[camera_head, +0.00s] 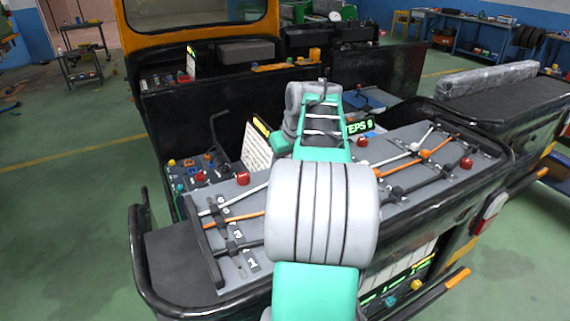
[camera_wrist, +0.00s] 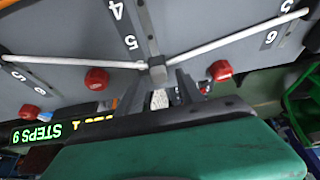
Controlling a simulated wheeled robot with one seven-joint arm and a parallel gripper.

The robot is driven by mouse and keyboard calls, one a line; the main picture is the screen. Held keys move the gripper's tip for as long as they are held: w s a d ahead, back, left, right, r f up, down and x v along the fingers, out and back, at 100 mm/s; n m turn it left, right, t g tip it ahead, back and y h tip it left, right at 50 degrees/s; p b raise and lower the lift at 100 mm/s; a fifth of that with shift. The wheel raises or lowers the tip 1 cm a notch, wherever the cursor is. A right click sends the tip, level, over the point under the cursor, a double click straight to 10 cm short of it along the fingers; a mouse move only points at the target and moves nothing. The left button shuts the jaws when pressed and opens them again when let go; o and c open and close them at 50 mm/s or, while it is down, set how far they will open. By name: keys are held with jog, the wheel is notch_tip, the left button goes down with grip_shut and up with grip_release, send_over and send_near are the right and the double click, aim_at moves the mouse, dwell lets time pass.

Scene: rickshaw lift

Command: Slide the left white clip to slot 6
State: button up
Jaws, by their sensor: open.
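In the wrist view, my gripper (camera_wrist: 159,85) is open, its dark fingers pointing up toward a black clip (camera_wrist: 157,71). The clip sits on a dark rail where two lengths of white rod (camera_wrist: 220,45) meet, near the labels 4 and 5. I cannot tell whether the fingers touch it. In the head view my arm hides that clip and my gripper. At the panel's left, the white rod also shows (camera_head: 245,193), passing a dark clip (camera_head: 217,206) near the label 6. Which clip the task calls left is not certain.
Red knobs (camera_wrist: 220,70) (camera_head: 242,178) stand close to the rods. Orange and black rods cross the grey panel (camera_head: 245,275). A green-lit "STEPS 9" display (camera_head: 358,127) stands behind my arm. Black tubular rails edge the panel.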

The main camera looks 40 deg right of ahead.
jog(key=d+v, duration=0.1)
jog(key=v, duration=0.6)
jog(key=shift+a+r+p, duration=0.35)
jog(key=shift+a, duration=0.2)
jog(key=shift+s, duration=0.1)
